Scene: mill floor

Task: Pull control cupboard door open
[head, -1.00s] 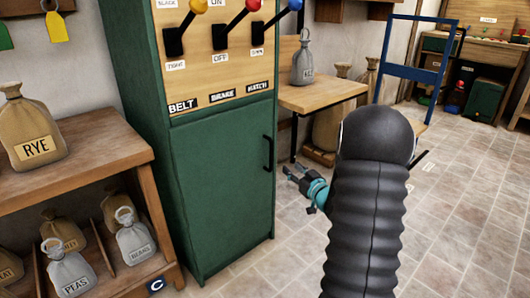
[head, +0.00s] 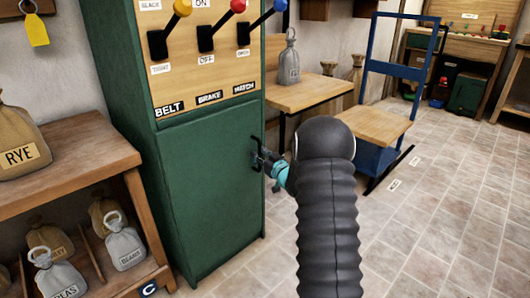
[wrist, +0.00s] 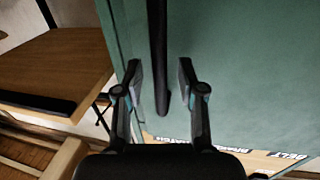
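The green control cupboard door (head: 205,190) is shut flush in its cabinet in the head view. Its black vertical bar handle (wrist: 158,50) runs between the two fingers of my gripper (wrist: 159,80) in the wrist view. The fingers are spread, with a visible gap on each side of the handle. In the head view my gripper (head: 264,162) is at the handle on the door's right edge and hides most of it. My dark arm hides the floor in front of the cupboard's right side.
Levers with yellow (head: 182,7), red and blue knobs stand above the door. A shelf (head: 70,175) with sacks is at left. A wooden side table (head: 305,92) with a grey bag and a blue-framed stand (head: 372,125) are at right. Tiled floor (head: 440,215) is clear at right.

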